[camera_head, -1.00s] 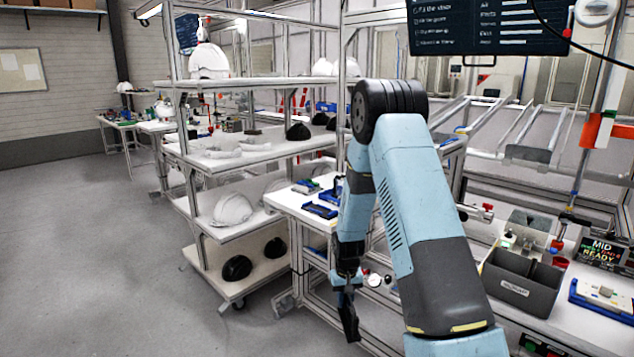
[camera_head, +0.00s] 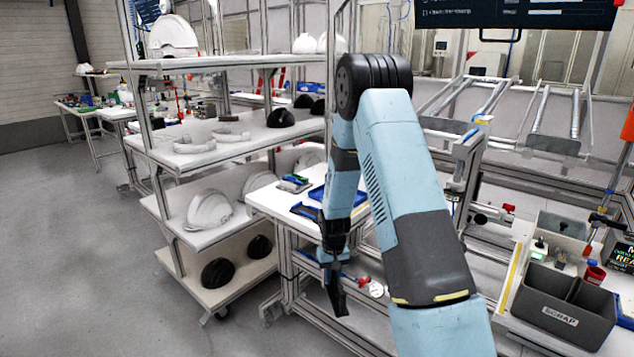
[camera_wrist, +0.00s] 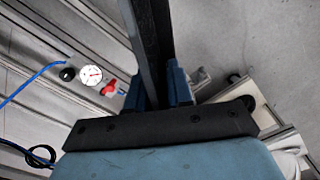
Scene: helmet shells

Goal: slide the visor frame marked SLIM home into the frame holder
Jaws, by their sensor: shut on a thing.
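My gripper (camera_head: 333,268) hangs low in the head view, beside the front of a white-topped table (camera_head: 268,201). It is shut on a dark, long, narrow piece (camera_head: 337,297), which points down and is clear of the table. In the wrist view the dark piece (camera_wrist: 148,40) stands between the two blue fingers of my gripper (camera_wrist: 156,92). I cannot read a SLIM mark on it, and its full shape is hidden. Blue parts (camera_head: 305,211) and a blue tray (camera_head: 318,194) lie on the table, partly behind my arm. I cannot tell which thing is the frame holder.
A wheeled shelf rack (camera_head: 175,155) with white helmet shells (camera_head: 208,211) and black pieces stands left of the table. A grey SCRAP bin (camera_head: 563,304) sits on a bench at the right. A gauge and a red valve handle (camera_wrist: 108,90) are close by. Open floor lies left.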

